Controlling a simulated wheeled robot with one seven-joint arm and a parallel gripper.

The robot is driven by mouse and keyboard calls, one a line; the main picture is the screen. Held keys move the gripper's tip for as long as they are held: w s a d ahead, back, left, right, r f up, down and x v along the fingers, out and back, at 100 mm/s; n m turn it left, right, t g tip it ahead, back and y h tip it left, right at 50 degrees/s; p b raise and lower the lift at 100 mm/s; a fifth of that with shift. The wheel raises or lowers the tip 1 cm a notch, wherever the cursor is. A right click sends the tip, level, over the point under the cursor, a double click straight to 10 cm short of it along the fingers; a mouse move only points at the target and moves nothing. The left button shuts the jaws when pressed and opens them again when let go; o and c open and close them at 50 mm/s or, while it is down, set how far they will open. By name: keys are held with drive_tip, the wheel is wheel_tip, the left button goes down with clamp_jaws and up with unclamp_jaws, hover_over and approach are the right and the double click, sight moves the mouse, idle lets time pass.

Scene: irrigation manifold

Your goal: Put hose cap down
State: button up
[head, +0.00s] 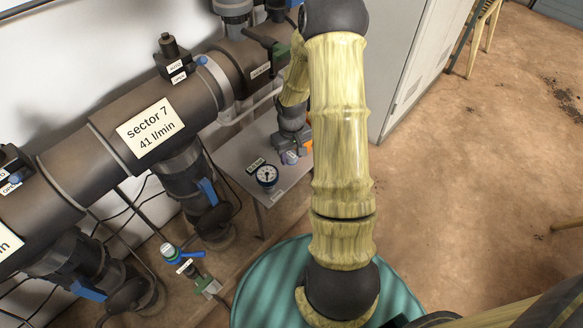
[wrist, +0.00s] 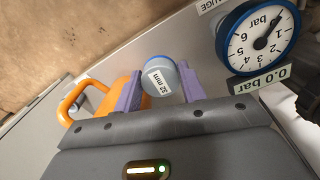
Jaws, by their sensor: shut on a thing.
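The hose cap (wrist: 161,76) is a short grey cylinder with a blue rim and a "32 mm" label. In the wrist view it sits between the purple fingers of my gripper (wrist: 160,84), which is shut on it. In the head view my gripper (head: 291,154) is low over the grey shelf (head: 250,182), right of the pressure gauge. The cap is too small there to make out clearly. I cannot tell whether the cap touches the shelf.
A round blue-rimmed gauge (wrist: 258,38) with a "0.0 bar" label stands close to the right of the fingers. An orange handle (wrist: 72,98) is to their left. Large grey pipes (head: 110,125) run along the wall. A grey cabinet (head: 410,60) stands behind my arm.

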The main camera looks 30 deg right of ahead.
sight(291, 171)
drive_tip(key=shift+f, duration=1.05)
drive_tip(key=shift+f+b, duration=0.75)
drive_tip(key=shift+f, duration=1.15)
drive_tip(key=o, duration=1.2)
wheel_tip(291, 171, up, 8)
drive_tip(key=shift+f+p, duration=0.15)
drive_tip(key=shift+p, duration=1.1)
